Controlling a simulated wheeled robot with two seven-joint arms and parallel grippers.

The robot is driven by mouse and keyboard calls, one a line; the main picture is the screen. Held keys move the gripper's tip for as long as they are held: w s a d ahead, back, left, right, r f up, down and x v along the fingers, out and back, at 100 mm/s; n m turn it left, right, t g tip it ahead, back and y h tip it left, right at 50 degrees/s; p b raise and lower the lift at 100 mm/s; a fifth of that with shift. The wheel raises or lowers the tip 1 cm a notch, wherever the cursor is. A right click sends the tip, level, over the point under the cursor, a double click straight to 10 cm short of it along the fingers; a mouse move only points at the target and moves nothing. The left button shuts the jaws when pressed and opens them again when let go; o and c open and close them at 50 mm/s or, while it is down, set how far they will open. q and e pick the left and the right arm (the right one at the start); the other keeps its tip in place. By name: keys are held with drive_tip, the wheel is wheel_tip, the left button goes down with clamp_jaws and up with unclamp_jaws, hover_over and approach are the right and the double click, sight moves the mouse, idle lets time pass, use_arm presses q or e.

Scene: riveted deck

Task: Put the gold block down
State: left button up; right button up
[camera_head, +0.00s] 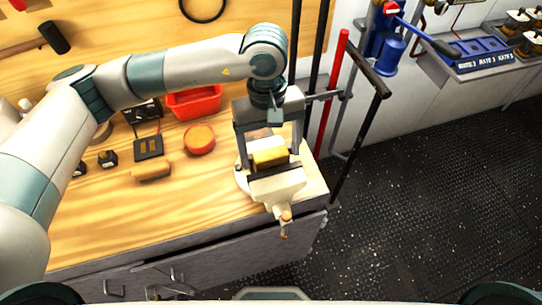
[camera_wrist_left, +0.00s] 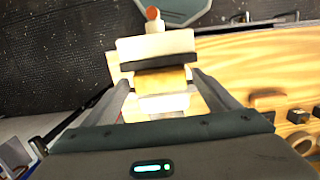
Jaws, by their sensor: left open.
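The gold block (camera_head: 270,157) rests at the cream bench vise (camera_head: 277,187), just behind its front jaw, at the right end of the workbench. Whether the vise jaws touch it I cannot tell. My left gripper (camera_head: 268,150) is open above the vise, with one finger on each side of the block. In the left wrist view, the gold block (camera_wrist_left: 160,81) lies between the spread fingers of my left gripper (camera_wrist_left: 161,84), with gaps on both sides. The vise (camera_wrist_left: 157,46) shows beyond it there. My right gripper is not in view.
The wooden workbench (camera_head: 115,220) holds a red bin (camera_head: 195,103), a round orange-topped item (camera_head: 200,139), a tan block (camera_head: 151,171) and small dark items. Upright bars, one of them red (camera_head: 332,95), stand close right of the vise. Dark floor (camera_head: 430,190) is clear at right.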

use_arm(q)
drive_tip(key=r+b, duration=0.1)
drive_tip(key=r, duration=0.1)
drive_tip(key=r+b, duration=0.1)
drive_tip(key=r, duration=0.2)
drive_tip(key=w+r+b, duration=0.1)
drive_tip(key=r, duration=0.2)
drive_tip(key=shift+a, duration=0.15)
drive_tip(key=shift+r+b, duration=0.4)
drive_tip(key=shift+r, duration=0.4)
